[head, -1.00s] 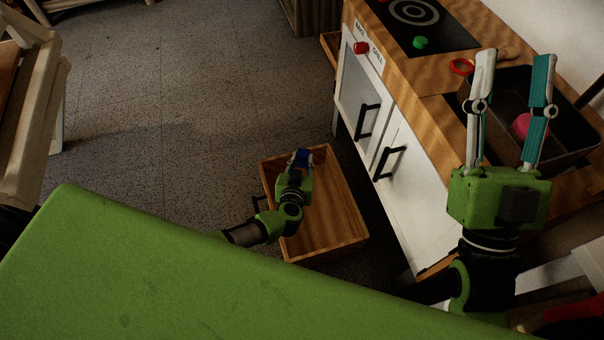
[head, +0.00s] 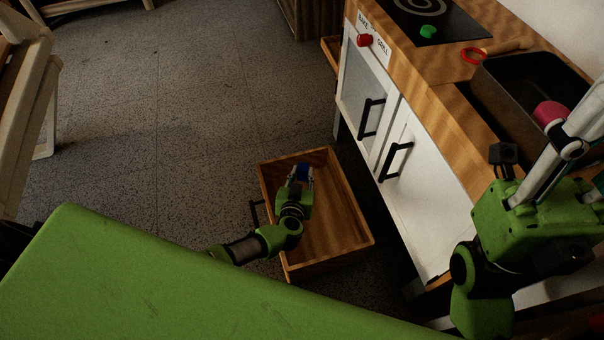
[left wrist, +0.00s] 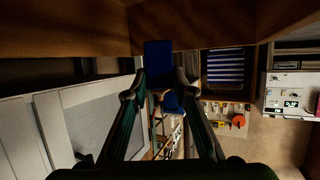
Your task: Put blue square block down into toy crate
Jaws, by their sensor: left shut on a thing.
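The blue square block (head: 304,171) is small in the head view, between the fingers of my left gripper (head: 300,174). My left gripper is shut on it, over the far part of the wooden toy crate (head: 350,208). In the left wrist view the block (left wrist: 158,62) sits between the two fingertips, with brown wooden walls above it. I cannot tell whether the block touches the crate's floor.
The toy kitchen (head: 425,200) with white doors and black handles stands right of the crate. A dark sink (head: 515,95) holds a pink thing (head: 548,113). The green surface (head: 150,270) fills the lower left. Floor left of the crate is clear.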

